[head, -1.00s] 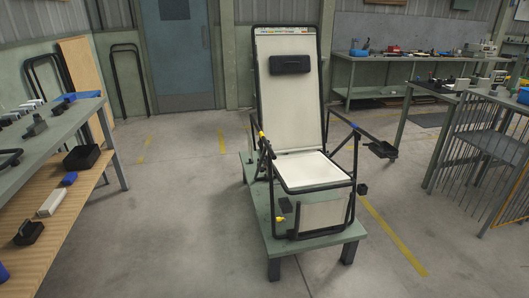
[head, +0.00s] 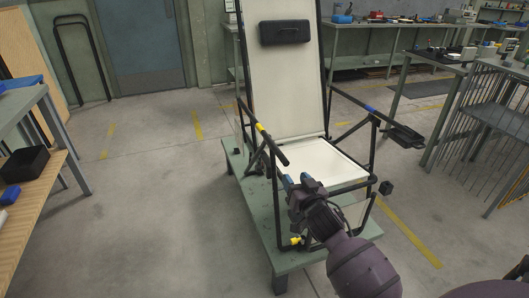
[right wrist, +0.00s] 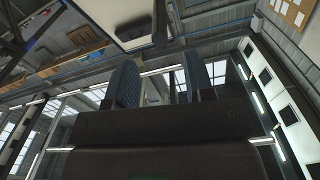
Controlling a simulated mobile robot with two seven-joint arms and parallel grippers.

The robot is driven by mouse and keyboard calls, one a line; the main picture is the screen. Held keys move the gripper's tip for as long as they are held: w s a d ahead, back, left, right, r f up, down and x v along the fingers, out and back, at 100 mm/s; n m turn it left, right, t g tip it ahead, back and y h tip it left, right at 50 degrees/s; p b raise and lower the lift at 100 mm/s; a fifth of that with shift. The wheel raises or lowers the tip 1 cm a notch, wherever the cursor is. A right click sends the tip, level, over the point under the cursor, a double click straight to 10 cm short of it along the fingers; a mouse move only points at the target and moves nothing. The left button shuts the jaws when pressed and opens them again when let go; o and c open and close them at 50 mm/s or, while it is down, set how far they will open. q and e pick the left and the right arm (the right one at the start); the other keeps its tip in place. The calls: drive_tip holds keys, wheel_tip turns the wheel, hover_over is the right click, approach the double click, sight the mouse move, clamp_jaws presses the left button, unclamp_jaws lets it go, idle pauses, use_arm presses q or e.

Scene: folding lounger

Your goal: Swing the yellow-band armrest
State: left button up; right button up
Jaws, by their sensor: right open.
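The lounger (head: 285,85) has a cream back and seat in a black tube frame and stands on a low green platform. Its yellow-band armrest (head: 272,143) is a black bar on the left side, sloping down toward the front, with a yellow band (head: 260,127) midway along it. My right gripper (head: 296,180) is open and empty, with blue fingertips just below and in front of the armrest's front end, seemingly apart from it. The fingers also show in the right wrist view (right wrist: 160,85) with nothing recognisable between them. My left gripper is not in view.
The blue-band armrest (head: 350,105) is on the lounger's right side, with a black tray (head: 402,136) beyond. A yellow-marked part (head: 295,241) is low on the front frame. A shelf (head: 40,185) stands left and a barred rack (head: 490,150) right.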

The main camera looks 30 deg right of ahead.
sight(284, 157)
drive_tip(key=b+x, duration=0.1)
drive_tip(key=x, duration=0.7)
drive_tip(key=shift+w+d+b, duration=0.1)
drive_tip(key=shift+w+b, duration=0.1)
drive_tip(key=shift+b, duration=0.2)
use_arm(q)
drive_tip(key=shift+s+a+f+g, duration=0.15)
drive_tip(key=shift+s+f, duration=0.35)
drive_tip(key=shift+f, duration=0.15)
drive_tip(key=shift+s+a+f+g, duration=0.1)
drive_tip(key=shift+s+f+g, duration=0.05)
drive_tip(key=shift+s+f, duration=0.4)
use_arm(e)
drive_tip(key=shift+w+d+r, duration=0.15)
drive_tip(key=shift+w, duration=0.45)
drive_tip(key=c, duration=0.7)
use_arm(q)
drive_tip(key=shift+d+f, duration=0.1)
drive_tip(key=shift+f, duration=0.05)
use_arm(e)
clamp_jaws()
